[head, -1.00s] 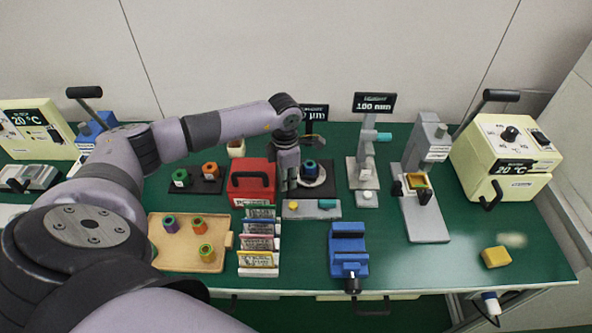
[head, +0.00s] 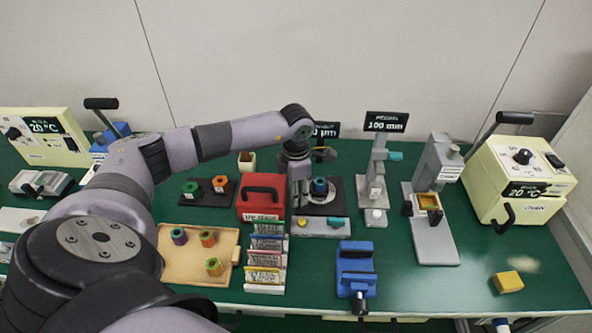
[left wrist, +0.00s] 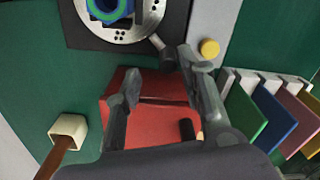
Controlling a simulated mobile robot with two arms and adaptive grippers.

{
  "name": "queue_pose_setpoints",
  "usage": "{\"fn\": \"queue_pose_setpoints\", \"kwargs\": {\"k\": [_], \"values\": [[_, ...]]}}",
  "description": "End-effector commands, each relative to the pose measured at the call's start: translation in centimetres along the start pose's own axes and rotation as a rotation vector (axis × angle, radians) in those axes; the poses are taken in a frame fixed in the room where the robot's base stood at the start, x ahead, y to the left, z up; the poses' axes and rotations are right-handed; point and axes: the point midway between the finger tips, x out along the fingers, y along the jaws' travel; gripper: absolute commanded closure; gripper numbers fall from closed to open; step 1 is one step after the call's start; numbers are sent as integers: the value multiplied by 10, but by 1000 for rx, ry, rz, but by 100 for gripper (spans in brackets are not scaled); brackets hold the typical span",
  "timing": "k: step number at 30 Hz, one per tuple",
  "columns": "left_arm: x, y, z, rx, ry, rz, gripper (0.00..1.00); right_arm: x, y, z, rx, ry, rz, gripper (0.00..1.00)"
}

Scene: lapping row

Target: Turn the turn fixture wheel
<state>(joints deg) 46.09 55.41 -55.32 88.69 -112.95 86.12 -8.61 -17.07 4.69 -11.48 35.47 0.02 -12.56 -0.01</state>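The turn fixture is a silver wheel with small holes on a black base (head: 340,208), behind a grey panel. In the left wrist view the wheel (left wrist: 128,35) is cut off by the top edge. A blue and green hexagonal piece (left wrist: 104,10) sits at its middle, and a short grey handle (left wrist: 157,42) sticks out from its rim. My left gripper (head: 298,198) points down at the left of the wheel. In the left wrist view its fingers (left wrist: 158,78) are apart and empty, with the handle's end close beyond the tips. Contact cannot be told. My right gripper is not in view.
A red box (head: 262,204) with a black handle stands close left of my gripper. A rack of coloured plates (head: 265,262) and a blue vise (head: 356,262) stand in front. A wooden tray (head: 190,277) lies at left. Free green bench lies right of the vise.

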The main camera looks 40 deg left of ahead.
Motion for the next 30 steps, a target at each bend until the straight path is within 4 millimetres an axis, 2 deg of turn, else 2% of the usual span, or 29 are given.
{"fn": "queue_pose_setpoints", "kwargs": {"k": [9, 15, 20, 30], "values": [[-69, 1, 0, 0, -4, 3, 64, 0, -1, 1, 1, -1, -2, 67], [-96, 0, 0, 0, -2, 1, 64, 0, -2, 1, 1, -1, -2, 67], [-103, 0, 0, 1, 0, 0, 64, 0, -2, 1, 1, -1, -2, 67], [-103, 0, 0, 0, 0, 0, 64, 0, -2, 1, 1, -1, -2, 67]]}}
